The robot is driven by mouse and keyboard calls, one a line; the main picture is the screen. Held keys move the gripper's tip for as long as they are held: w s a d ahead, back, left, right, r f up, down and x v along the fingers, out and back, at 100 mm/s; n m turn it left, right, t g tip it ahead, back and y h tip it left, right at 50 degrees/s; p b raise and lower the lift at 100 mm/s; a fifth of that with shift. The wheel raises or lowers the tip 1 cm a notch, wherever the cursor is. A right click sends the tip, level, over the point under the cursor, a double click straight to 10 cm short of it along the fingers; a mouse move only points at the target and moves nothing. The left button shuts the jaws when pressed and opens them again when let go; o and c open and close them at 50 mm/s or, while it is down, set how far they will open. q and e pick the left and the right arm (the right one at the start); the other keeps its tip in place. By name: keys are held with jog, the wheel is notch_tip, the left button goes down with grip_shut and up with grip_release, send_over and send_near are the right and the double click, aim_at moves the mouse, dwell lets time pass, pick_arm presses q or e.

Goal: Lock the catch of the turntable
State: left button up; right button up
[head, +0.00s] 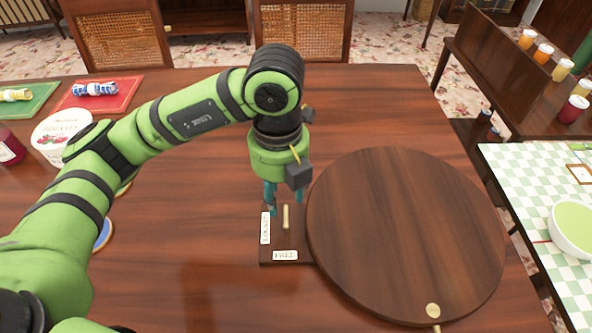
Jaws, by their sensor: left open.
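The turntable (405,225) is a round dark wooden disc on the table, with a brass dot (433,310) near its front edge. The catch is a brass lever (286,217) standing out on a small wooden plate (308,256) at the disc's left edge. Two white labels lie on the plate: one along its left side (265,228), turned sideways, and one at its front (285,255) that seems to read FREE. My left gripper (285,207) points down over the plate, its teal fingers open around or just behind the lever; contact cannot be told. My right gripper is out of view.
At left are a white tub (62,133), a dark red jar (9,147) and red (103,93) and green (30,100) mats with wrapped items. Right, a checked surface (530,210) holds a green bowl (575,228). The table's front middle is clear.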

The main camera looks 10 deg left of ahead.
aim_at(287, 221)
pick_arm(q)
jog(key=shift+w+f, duration=0.1)
jog(key=shift+w, duration=0.2)
jog(key=shift+f, duration=0.3)
jog(key=f, duration=0.4)
jog(key=shift+s+f, duration=0.3)
jog(key=shift+f, duration=0.05)
jog(key=shift+w+f, duration=0.15)
jog(key=shift+f, duration=0.55)
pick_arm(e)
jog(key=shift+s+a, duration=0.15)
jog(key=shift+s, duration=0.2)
pick_arm(q)
grip_shut()
